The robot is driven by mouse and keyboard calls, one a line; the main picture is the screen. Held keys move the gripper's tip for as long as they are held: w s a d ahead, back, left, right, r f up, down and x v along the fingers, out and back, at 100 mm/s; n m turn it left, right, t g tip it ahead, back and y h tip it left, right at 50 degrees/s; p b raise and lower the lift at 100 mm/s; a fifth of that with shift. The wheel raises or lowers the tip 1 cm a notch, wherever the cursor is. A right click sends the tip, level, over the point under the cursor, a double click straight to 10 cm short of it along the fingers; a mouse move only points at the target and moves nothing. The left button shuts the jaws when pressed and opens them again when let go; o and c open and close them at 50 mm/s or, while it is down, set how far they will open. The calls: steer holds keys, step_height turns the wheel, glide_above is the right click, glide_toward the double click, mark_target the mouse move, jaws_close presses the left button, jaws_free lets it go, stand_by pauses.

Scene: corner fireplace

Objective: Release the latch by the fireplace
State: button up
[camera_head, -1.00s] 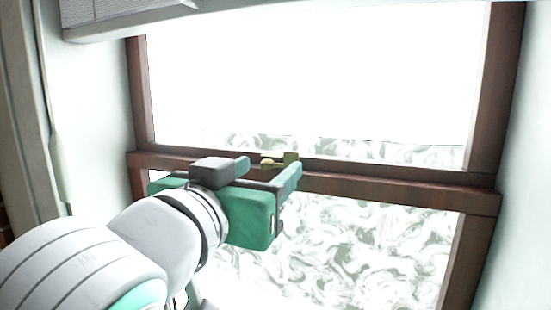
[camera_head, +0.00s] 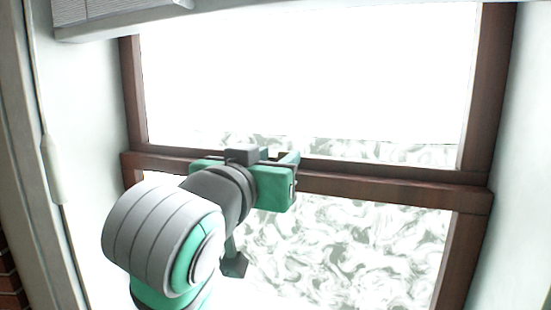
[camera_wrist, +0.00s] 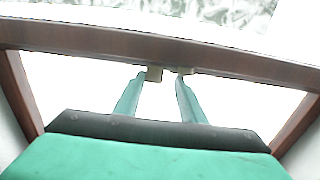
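The latch is a small yellowish piece on the middle rail of the brown window frame. In the wrist view one part of the latch (camera_wrist: 154,74) shows between my fingertips, close to the left one. Another part shows just right of the right fingertip. My gripper (camera_wrist: 161,77) is open, its two green fingers apart and reaching to the rail. In the head view my gripper (camera_head: 281,156) is at the rail and hides most or all of the latch. I cannot tell whether a finger touches it.
The brown window rail (camera_head: 390,189) runs across behind my gripper, with bright glass above and below. Pale walls stand at both sides. A white ledge (camera_head: 110,22) juts out at the upper left. Red brick (camera_head: 10,285) shows at the lower left edge.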

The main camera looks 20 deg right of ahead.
mark_target(281, 155)
steer(key=shift+c, duration=1)
steer(key=shift+a, duration=0.15)
steer(key=m+g+h, duration=0.1)
steer(key=a+m+g+h, duration=0.1)
steer(key=g, duration=0.1)
steer(key=m+g+h, duration=0.1)
steer(key=m+h, duration=0.1)
steer(key=shift+a+g, duration=0.25)
steer(key=shift+g, duration=0.15)
steer(key=m+g+h, duration=0.1)
steer(key=g, duration=0.1)
steer(key=a+m+g+h, duration=0.1)
steer(key=m+g, duration=0.1)
steer(key=g, duration=0.1)
steer(key=shift+w+a+m, duration=0.15)
steer(key=shift+w+m, duration=0.05)
steer(key=shift+m, duration=0.1)
steer(key=shift+w+a+m+g+y, duration=0.4)
steer(key=shift+m+g, duration=1.05)
steer(key=shift+g, duration=0.8)
steer(key=shift+w+a+m+g+y, duration=0.25)
steer(key=shift+w+a+m+g, duration=0.15)
steer(key=shift+m+g, duration=1.45)
steer(key=shift+w+a+m+g+y, duration=0.35)
steer(key=shift+m+g, duration=0.75)
steer(key=shift+g, duration=1.5)
